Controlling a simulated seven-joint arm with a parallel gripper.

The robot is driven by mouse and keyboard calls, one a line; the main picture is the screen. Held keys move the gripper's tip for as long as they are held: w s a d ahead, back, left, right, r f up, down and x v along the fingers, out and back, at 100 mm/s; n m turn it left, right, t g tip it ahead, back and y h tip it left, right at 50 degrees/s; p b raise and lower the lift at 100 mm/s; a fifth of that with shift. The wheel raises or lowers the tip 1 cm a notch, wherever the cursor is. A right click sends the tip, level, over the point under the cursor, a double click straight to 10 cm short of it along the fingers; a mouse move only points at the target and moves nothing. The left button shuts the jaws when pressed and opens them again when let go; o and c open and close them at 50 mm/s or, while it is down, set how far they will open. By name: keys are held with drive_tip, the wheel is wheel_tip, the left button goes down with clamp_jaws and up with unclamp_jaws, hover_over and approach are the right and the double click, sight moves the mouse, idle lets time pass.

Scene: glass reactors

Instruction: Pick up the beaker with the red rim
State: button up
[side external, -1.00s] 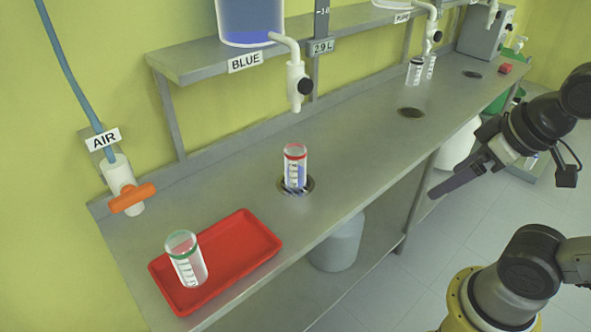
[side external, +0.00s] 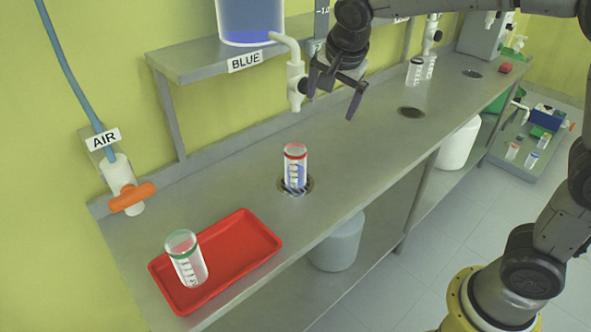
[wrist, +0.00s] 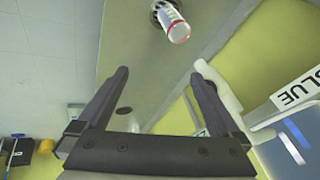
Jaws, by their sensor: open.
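The beaker with the red rim (side external: 295,168) stands upright over a drain hole in the steel bench, below the blue reactor's tap. It holds some blue liquid. In the wrist view the beaker (wrist: 172,22) is at the top, beyond the fingertips. My gripper (side external: 333,106) is open and empty, above the bench, to the right of the beaker and higher than it. In the wrist view both fingers of my gripper (wrist: 160,75) are spread apart with nothing between them.
A white tap (side external: 296,82) hangs from the blue tank (side external: 250,22) beside my gripper. A red tray (side external: 250,235) holds a green-rimmed beaker (side external: 186,260) at the front left. Other beakers (side external: 416,72) stand at the back. Bench (side external: 370,150) between is clear.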

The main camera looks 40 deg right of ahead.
drive_tip(key=g, duration=0.1)
approach(291, 158)
drive_tip(key=a+f+n+g+h, duration=0.1)
drive_tip(key=a+f, duration=0.2)
drive_tip(key=f, duration=0.2)
drive_tip(key=a+f+g, duration=0.1)
drive_tip(key=a+f, duration=0.2)
drive_tip(key=f, duration=0.2)
drive_tip(key=w+d, duration=0.1)
drive_tip(key=d, duration=0.2)
drive_tip(key=w+d, duration=0.1)
drive_tip(key=d, duration=0.1)
drive_tip(key=w+d, duration=0.1)
drive_tip(key=d, duration=0.2)
drive_tip(key=shift+d, duration=0.3)
drive_tip(key=d+f, duration=0.1)
drive_tip(key=w+d+f, duration=0.1)
drive_tip(key=d, duration=0.1)
drive_tip(key=shift+w+d, duration=0.2)
drive_tip(key=shift+w+d+f, duration=0.1)
drive_tip(key=shift+f, duration=0.25)
drive_tip(key=shift+r, duration=0.1)
clamp_jaws()
drive_tip(key=shift+r, duration=0.15)
